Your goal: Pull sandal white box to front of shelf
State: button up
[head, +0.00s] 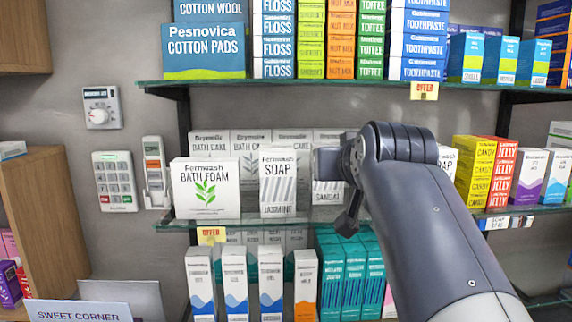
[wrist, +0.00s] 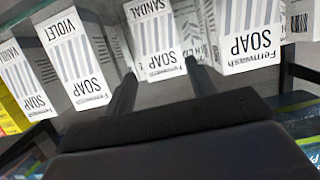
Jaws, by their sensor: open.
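The sandal white box (head: 325,192) stands on the middle shelf, right of the jasmine soap box and partly hidden by my arm in the head view. In the wrist view, which is turned over, the sandal box (wrist: 155,42) has grey stripes and the words SANDAL and SOAP. In the head view my gripper (head: 348,215) is mostly hidden behind my own arm.
The jasmine soap box (head: 277,182) stands just left, farther forward, beside the bath foam box (head: 206,190). In the wrist view, a violet soap box (wrist: 72,55) stands on the other side. Bath cake boxes (head: 210,143) stand behind. The glass shelf (head: 190,224) has a thin front edge.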

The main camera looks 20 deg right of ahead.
jog(key=shift+o, duration=0.7)
jog(key=shift+w+f, duration=0.1)
jog(key=shift+w, duration=0.2)
jog(key=o, duration=0.5)
jog(key=p+x, duration=0.3)
jog(key=x, duration=0.7)
jog(key=shift+d, duration=0.1)
jog(key=shift+c, duration=0.2)
jog(key=c, duration=1)
